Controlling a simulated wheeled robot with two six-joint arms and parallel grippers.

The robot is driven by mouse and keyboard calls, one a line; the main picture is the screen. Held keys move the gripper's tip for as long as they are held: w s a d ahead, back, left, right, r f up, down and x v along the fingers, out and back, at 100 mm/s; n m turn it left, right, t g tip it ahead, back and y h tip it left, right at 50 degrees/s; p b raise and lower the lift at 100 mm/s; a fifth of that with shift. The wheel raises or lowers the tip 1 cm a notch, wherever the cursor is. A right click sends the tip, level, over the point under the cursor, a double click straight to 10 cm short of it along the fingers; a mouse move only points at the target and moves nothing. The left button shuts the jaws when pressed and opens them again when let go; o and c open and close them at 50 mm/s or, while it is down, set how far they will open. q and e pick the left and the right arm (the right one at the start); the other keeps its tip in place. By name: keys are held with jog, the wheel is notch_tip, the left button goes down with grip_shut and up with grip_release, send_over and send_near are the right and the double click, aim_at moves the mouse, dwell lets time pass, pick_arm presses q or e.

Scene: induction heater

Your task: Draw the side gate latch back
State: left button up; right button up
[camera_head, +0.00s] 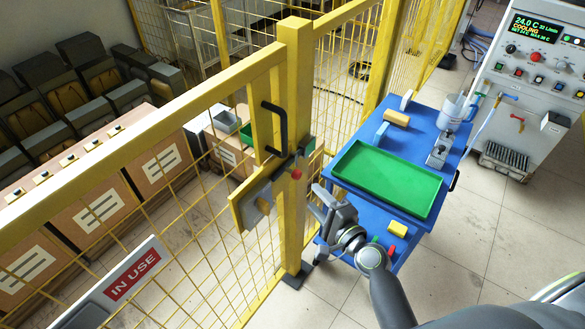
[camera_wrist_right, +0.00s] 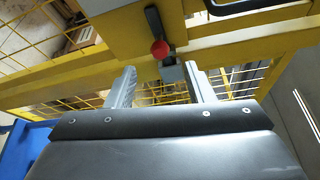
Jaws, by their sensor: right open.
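The side gate is a yellow frame with mesh (camera_head: 262,95) and a black pull handle (camera_head: 279,130). Its latch (camera_head: 292,167) is a small grey and dark fitting beside the yellow post, with a red knob (camera_head: 296,175). In the right wrist view the red knob (camera_wrist_right: 159,48) sits at the end of a dark lever, above a small grey block (camera_wrist_right: 172,71). My right gripper (camera_head: 322,200) is open and empty, to the right of the post and lower than the knob. In the right wrist view its two fingers (camera_wrist_right: 161,72) stand either side of the knob's line, apart from it. My left gripper is out of view.
A blue cart (camera_head: 452,157) with a green tray (camera_head: 390,178) stands right of the post, close to my right arm. A control cabinet (camera_head: 535,85) is behind it. An "IN USE" sign (camera_head: 132,276) hangs on the fence. Boxes (camera_head: 100,210) fill the left side.

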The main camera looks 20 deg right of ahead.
aim_at(297, 179)
jog(key=x, duration=1.2)
jog(key=shift+w+f+p, duration=0.1)
jog(key=shift+w+p, duration=0.2)
jog(key=shift+p, duration=0.05)
grip_shut()
